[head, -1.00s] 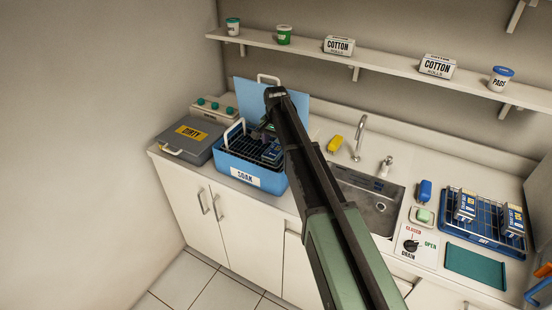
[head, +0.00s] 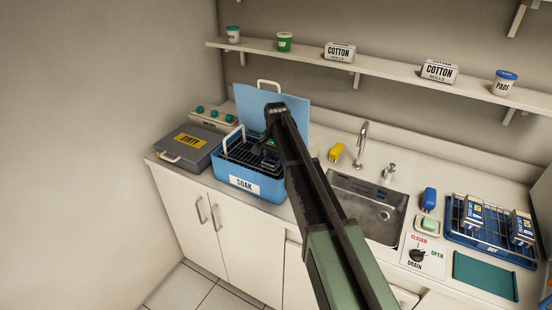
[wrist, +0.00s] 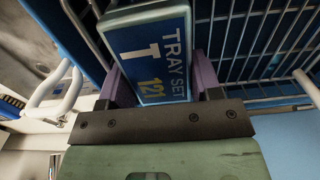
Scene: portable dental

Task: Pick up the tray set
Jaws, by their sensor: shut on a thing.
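The tray set (wrist: 150,55) is a blue block with a white-edged label reading "TRAY SET T 121". In the wrist view it sits between the two purple fingers of my gripper (wrist: 158,75), which is shut on it. In the head view my gripper (head: 268,146) is at the wire basket (head: 238,150) in the blue SOAK bin (head: 222,182), and my arm hides much of the tray set there. I cannot tell whether the tray set touches the basket.
A grey DIRTY case (head: 170,157) stands left of the bin, and the bin's blue lid (head: 245,105) stands raised behind. The sink (head: 385,215) is to the right. Farther right, a blue wire rack (head: 485,243) holds blue-and-white packs (head: 473,213). A shelf (head: 385,72) runs above.

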